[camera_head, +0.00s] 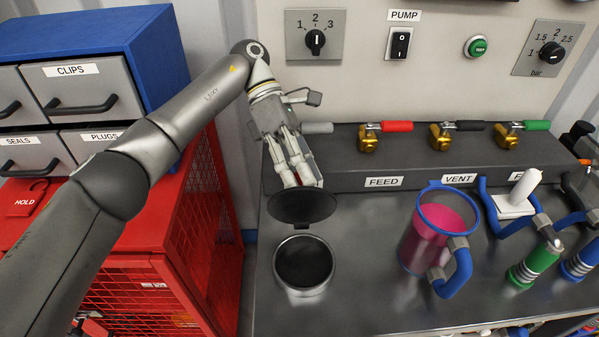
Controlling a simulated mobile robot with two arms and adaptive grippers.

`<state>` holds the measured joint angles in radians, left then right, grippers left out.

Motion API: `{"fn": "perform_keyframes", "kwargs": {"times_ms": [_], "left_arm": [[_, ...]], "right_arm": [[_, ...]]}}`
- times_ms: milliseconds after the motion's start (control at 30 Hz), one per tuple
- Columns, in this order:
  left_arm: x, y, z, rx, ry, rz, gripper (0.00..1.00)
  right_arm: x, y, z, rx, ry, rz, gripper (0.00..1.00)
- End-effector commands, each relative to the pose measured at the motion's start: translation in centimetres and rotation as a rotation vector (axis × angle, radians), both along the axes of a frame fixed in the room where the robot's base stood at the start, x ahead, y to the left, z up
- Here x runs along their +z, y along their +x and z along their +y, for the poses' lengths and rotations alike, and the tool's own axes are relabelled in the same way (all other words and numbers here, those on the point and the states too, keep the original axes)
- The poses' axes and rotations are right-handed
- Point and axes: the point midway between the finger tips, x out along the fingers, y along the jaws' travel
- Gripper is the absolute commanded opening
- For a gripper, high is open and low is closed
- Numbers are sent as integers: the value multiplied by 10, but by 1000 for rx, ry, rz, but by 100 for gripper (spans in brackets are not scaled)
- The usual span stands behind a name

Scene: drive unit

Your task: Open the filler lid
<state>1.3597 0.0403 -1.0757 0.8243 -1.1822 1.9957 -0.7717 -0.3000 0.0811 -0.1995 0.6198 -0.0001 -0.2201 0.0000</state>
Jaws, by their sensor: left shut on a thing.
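The filler neck (304,264) is a round metal ring with a dark opening, set in the grey bench top. Its round black filler lid (302,206) stands raised and tilted back behind the opening. My left gripper (299,183) reaches down from behind and is shut on the lid at its upper edge. The fingertips partly cover that edge, so the exact grip and the hinge are hard to see. My right gripper is not in view.
A jug with pink liquid (437,228) stands to the right of the filler. Behind is a raised dark block (340,170) with valves with red (397,126), black and green handles. A red mesh cabinet (190,240) borders the bench at left. Bench between filler and jug is clear.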

Motion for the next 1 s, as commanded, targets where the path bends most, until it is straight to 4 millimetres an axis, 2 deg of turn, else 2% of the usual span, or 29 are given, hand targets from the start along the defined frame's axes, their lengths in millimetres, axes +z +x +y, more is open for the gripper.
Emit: {"fn": "perform_keyframes", "kwargs": {"times_ms": [33, 133, 667, 833, 1000], "left_arm": [[-20, 0, 1, 7, 30, 2, 42], [-20, 0, 2, 7, 32, 2, 52], [-19, 0, 4, 6, 34, 3, 52], [-4, 0, 4, 4, 32, -1, 52], [32, -1, 1, 4, 28, -5, 52]], "right_arm": [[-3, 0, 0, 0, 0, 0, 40], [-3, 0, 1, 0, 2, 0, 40], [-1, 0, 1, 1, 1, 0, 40], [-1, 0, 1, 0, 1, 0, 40], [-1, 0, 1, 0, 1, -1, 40]]}}
